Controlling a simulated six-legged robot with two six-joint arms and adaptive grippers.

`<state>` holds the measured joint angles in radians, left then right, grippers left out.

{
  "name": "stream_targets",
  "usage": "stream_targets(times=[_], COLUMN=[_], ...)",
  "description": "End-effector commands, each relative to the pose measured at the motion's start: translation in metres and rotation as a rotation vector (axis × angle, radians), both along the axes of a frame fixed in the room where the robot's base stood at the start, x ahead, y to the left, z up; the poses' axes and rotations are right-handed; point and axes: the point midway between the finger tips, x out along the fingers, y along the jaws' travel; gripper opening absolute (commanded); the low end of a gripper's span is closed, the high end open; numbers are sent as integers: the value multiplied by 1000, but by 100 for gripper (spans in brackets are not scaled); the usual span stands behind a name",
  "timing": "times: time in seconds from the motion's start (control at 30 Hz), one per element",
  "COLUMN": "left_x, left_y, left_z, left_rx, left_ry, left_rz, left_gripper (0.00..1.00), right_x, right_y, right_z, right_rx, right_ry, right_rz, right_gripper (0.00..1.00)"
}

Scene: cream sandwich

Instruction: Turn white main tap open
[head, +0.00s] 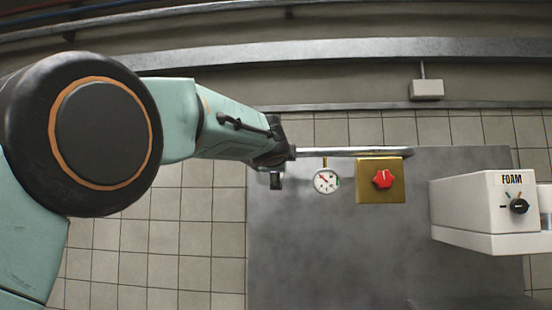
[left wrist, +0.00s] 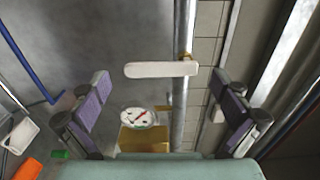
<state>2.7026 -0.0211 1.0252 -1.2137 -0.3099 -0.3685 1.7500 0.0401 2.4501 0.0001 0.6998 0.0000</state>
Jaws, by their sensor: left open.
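The white main tap handle (left wrist: 155,69) is a flat bar in the left wrist view. Its right end meets a brass fitting (left wrist: 190,68) at the metal pipe (left wrist: 182,105), and the bar points across the pipe. My left gripper (left wrist: 160,80) is open, with its purple-padded fingers on either side of the handle and visible gaps to both. In the head view my left gripper (head: 272,160) is at the left end of the pipe (head: 350,152), mostly hidden by my own arm. The handle cannot be made out there. My right gripper is not in view.
A round gauge (head: 325,181) hangs from the pipe beside a brass box (head: 365,196) with a red knob (head: 383,180). A white FOAM machine (head: 470,210) stands at the right. The grey metal surface (head: 310,250) is bare in the middle. A blue line (left wrist: 28,67) runs at the left.

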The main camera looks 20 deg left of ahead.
Motion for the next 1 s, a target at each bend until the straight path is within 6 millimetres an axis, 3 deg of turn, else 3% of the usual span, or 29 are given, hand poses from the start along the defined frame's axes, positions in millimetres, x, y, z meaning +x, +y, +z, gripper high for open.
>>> stream_targets(times=[0.3,0.5,1.0], left_x=[-40,-57,-60], left_y=[-11,-15,-16], left_z=[2,2,2], left_rx=[3,1,1], left_ry=[-2,-3,-3], left_rz=[-1,-1,0], left_gripper=[100,100,100], right_x=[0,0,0], right_y=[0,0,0], right_z=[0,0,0], right_rx=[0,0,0], right_ry=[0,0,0], right_rz=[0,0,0], right_gripper=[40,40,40])
